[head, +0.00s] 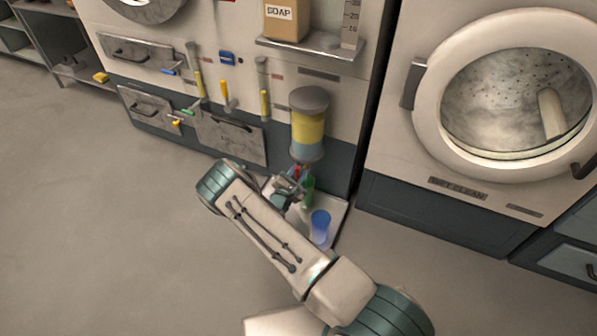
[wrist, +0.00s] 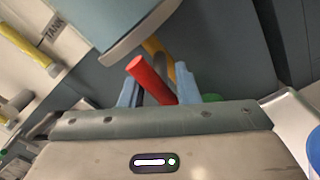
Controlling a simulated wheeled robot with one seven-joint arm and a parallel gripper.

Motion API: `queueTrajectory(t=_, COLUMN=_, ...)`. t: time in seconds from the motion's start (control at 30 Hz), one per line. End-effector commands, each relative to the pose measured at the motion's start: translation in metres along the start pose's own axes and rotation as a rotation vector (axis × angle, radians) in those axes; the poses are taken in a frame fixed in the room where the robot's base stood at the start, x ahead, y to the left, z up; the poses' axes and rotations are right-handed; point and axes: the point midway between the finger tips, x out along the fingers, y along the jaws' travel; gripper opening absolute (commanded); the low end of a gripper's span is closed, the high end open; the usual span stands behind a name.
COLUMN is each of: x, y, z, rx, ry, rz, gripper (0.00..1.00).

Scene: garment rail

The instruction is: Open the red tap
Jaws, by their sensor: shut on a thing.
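The red tap handle (wrist: 150,78) is a red bar under the tank, between my gripper's two pale blue fingers in the wrist view. In the head view only a small red part (head: 296,171) shows below the tank. My gripper (head: 290,186) is shut on the red handle; its exact contact is partly hidden by the gripper body. The wrist view shows the fingers (wrist: 158,90) on either side of the handle. The tank (head: 309,125) has a grey lid, a yellow upper part and a blue lower part.
A blue cup (head: 320,226) stands on a pale tray (head: 334,208) below the tank, with a green object (head: 308,190) behind it, partly hidden. A soap shelf (head: 310,48) is above. A round-door washer (head: 515,90) stands right. The floor at left is clear.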

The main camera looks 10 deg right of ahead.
Motion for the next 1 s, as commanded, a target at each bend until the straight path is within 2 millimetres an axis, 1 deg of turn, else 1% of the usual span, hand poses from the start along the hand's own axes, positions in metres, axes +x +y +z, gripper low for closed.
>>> queueTrajectory(t=0.33, x=0.0002, y=0.0006, z=0.0, rx=0.009, ry=-0.001, rz=0.0, gripper=0.06)
queueTrajectory(t=0.37, x=0.0002, y=0.0006, z=0.0, rx=0.009, ry=-0.001, rz=0.0, gripper=0.32)
queueTrajectory(t=0.4, x=0.0002, y=0.0006, z=0.0001, rx=0.009, ry=-0.001, rz=0.0, gripper=0.43)
queueTrajectory(t=0.47, x=0.0002, y=0.0005, z=0.0001, rx=0.008, ry=-0.001, rz=0.0, gripper=0.59)
queueTrajectory(t=0.5, x=0.0001, y=0.0005, z=0.0, rx=0.007, ry=-0.001, rz=0.0, gripper=0.7)
queueTrajectory(t=0.57, x=0.0001, y=0.0004, z=0.0, rx=0.007, ry=-0.001, rz=0.0, gripper=0.86)
queueTrajectory(t=0.87, x=0.0002, y=0.0006, z=0.0, rx=-0.004, ry=-0.001, rz=0.001, gripper=0.86)
queueTrajectory(t=1.0, x=0.0002, y=0.0002, z=-0.0007, rx=-0.062, ry=-0.001, rz=0.001, gripper=0.86)
